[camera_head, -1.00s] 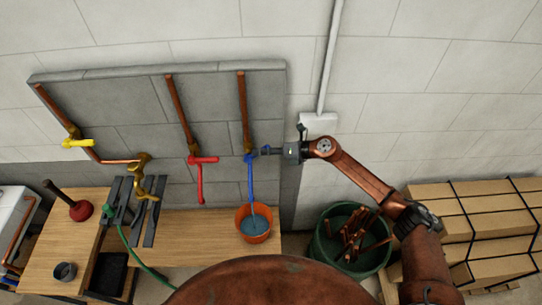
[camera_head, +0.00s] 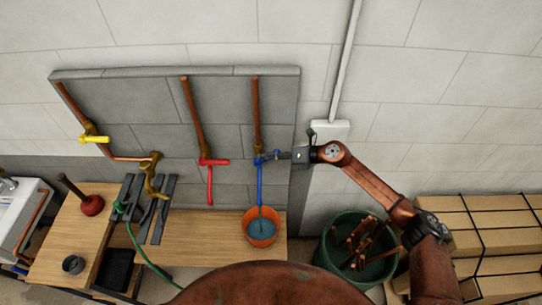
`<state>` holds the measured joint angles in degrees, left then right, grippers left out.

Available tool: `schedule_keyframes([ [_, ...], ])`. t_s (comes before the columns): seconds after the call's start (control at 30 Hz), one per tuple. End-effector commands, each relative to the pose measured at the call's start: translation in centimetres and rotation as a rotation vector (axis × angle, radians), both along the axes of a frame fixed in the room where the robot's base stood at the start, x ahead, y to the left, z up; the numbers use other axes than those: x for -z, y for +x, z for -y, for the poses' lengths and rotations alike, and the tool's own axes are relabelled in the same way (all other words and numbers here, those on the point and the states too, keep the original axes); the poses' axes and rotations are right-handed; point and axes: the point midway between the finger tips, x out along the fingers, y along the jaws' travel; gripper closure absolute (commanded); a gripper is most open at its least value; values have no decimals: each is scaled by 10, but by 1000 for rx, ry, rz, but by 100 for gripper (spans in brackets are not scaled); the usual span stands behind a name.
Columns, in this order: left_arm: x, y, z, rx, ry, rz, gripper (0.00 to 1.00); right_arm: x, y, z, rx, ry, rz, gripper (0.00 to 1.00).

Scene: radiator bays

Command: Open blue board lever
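The blue lever (camera_head: 276,152) is a small blue handle on the right-hand valve of the grey wall board (camera_head: 225,100). Its valve sits at the foot of a copper pipe (camera_head: 256,105), with a blue spout pipe (camera_head: 260,186) hanging below it. My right gripper (camera_head: 281,155) reaches in from the right, level with the valve, its fingertips at the lever. The fingers overlap the handle and are small and dark, so I cannot tell whether they are open or closed on it. My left gripper is not in view.
A red valve handle (camera_head: 213,162) and a yellow one (camera_head: 94,139) are on the board further left. An orange bucket (camera_head: 260,240) with water stands on the wooden bench below the blue spout. A green tub (camera_head: 330,262) and stacked boxes (camera_head: 465,245) stand at the right.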

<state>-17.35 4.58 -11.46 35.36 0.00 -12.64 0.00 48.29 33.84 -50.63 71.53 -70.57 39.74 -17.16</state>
Motion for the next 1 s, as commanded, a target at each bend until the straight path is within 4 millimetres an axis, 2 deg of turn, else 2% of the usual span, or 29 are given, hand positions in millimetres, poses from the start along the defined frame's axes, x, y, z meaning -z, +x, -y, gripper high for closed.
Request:
schedule_keyframes([
  [0.23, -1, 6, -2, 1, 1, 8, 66, 0, 0, 2, 1, 0, -1, 66],
  [0.37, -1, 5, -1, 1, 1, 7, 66, -6, -3, 13, 1, -2, 0, 66],
  [0.73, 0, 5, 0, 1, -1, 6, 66, -40, -23, 76, 3, -2, 1, 66],
  [1.0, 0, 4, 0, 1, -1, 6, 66, -54, -32, 100, 1, 1, 0, 66],
])
